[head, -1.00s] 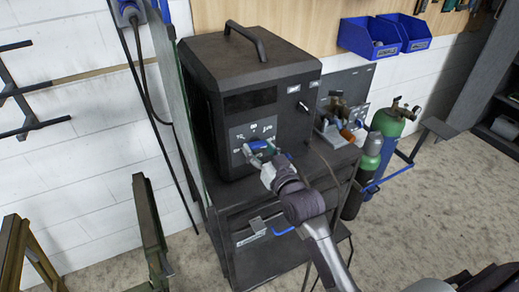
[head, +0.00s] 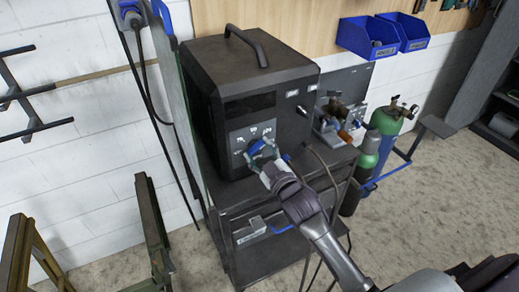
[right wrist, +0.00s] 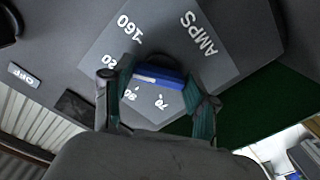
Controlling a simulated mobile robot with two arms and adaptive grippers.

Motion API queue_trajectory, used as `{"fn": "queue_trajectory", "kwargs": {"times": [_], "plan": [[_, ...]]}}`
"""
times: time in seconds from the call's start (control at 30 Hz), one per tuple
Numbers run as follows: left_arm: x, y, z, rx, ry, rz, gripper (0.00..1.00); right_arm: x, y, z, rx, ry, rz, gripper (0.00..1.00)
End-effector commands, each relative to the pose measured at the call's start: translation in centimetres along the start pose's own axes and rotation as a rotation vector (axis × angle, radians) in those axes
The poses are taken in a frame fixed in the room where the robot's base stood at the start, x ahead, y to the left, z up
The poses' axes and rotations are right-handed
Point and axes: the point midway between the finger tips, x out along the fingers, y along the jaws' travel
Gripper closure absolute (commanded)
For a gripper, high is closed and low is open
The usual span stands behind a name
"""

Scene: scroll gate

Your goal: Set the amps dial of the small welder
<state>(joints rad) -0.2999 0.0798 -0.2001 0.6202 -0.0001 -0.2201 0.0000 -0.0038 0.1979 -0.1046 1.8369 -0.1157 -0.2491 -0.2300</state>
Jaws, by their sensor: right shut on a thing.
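The small welder (head: 280,90) is a dark box with a top handle, standing on a dark cart. Its grey amps panel (right wrist: 215,60) shows "AMPS" and the numbers 160, 90 and 70, plus a partly hidden one ending in 20. The amps dial is a blue knob (right wrist: 152,74) with a pale mark on its near face; it also shows in the head view (head: 257,146). My right gripper (right wrist: 157,92) is shut on the dial, one finger on each side; in the head view it (head: 262,158) reaches the panel from the lower right. My left gripper is not in view.
Blue bins (head: 368,36) hang on the back wall. Dark metal frames (head: 150,225) stand at the lower left. A switch label "OFF" (right wrist: 24,75) shows in the right wrist view.

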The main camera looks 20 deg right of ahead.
Motion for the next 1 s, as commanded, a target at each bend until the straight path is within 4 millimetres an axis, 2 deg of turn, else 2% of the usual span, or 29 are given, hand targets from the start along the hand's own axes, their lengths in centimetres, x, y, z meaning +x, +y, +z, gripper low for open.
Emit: {"fn": "queue_trajectory", "kwargs": {"times": [0.33,0.87,0.9,1.0], "plan": [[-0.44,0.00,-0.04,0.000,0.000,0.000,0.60,0.02,0.04,-0.08,-0.139,0.002,0.000,0.77],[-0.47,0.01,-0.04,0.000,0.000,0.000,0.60,0.02,0.03,-0.07,-0.160,0.002,0.001,0.77],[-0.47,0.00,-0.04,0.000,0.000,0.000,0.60,0.02,0.03,-0.07,-0.160,0.002,0.001,0.37],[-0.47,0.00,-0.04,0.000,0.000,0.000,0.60,0.02,0.03,-0.07,-0.160,0.002,0.001,0.20]]}}
